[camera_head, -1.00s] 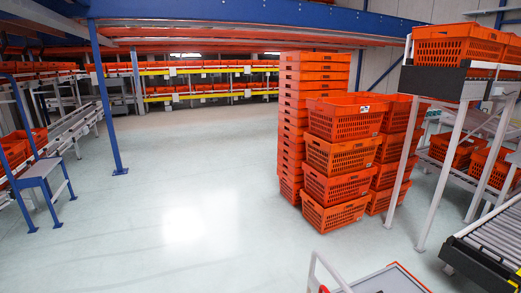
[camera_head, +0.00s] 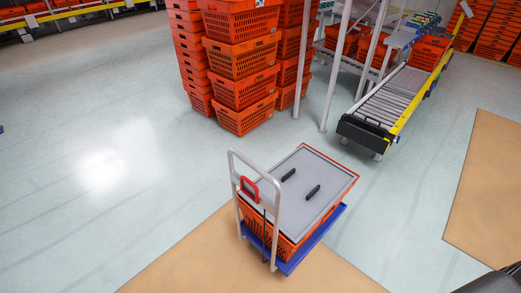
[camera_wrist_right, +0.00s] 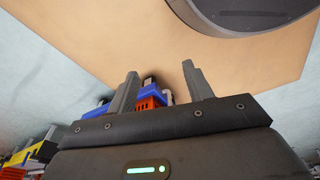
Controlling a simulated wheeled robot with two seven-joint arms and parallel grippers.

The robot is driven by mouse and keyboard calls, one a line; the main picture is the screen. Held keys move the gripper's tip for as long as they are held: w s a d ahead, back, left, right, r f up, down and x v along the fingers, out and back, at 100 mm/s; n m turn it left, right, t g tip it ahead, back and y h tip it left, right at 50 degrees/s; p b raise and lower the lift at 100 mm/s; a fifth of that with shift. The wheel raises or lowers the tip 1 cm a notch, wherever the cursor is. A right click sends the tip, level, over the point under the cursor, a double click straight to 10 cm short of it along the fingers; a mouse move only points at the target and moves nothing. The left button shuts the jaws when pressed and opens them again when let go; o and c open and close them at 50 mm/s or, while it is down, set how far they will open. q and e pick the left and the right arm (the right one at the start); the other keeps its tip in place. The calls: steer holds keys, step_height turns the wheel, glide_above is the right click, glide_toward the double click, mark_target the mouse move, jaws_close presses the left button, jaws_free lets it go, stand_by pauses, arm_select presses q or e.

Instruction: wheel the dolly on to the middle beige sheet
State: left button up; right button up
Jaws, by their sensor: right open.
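The dolly (camera_head: 317,239) has a blue base and a white push handle (camera_head: 281,215) with a red part. It carries an orange tote (camera_head: 256,222) under a grey lid. It stands at the far edge of a beige sheet (camera_head: 190,262) at bottom centre, with its right side by bare floor; the wheels are mostly hidden. A second beige sheet (camera_head: 492,185) lies at right. I cannot tell which sheet is the middle one. In the right wrist view, my right gripper (camera_wrist_right: 159,68) is open and empty, with small blue and orange shapes beyond its fingers. My left gripper is out of view.
Tall stacks of orange totes (camera_head: 240,68) stand behind the dolly. A roller conveyor (camera_head: 385,108) and white rack posts (camera_head: 338,65) stand at back right. Pale floor (camera_head: 90,190) at left is clear. Two black handles (camera_head: 313,191) lie on the grey lid.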

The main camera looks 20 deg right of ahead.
steer(key=w+a+r+n+t+y, duration=0.15)
steer(key=w+a+r, duration=0.35)
steer(key=r, duration=0.5)
steer(key=w+a+r+n+t, duration=0.1)
steer(key=w+a+r+n, duration=0.1)
steer(key=w+r, duration=0.65)
steer(key=w+a+r+n+t+y, duration=0.15)
steer(key=w+a+r, duration=0.3)
steer(key=r, duration=0.75)
steer(key=w+a+r+n+t+y, duration=0.2)
steer(key=w+a+r+n, duration=0.4)
steer(key=a, duration=0.3)
steer(key=w+a+r+n+g+y, duration=0.1)
steer(key=a+r+n+y, duration=0.3)
steer(key=a, duration=0.4)
steer(key=w+a+r+n+y, duration=0.1)
steer(key=a+r+n, duration=0.3)
steer(key=a+n, duration=0.3)
step_height(320, 180, up, 7)
steer(key=n+g+h, duration=0.7)
steer(key=n+h, duration=0.3)
steer(key=n, duration=0.8)
glide_above(262, 171)
steer(key=shift+b, duration=0.3)
step_height(262, 171, down, 8)
steer(key=b, duration=0.6)
steer(key=shift+f, duration=0.1)
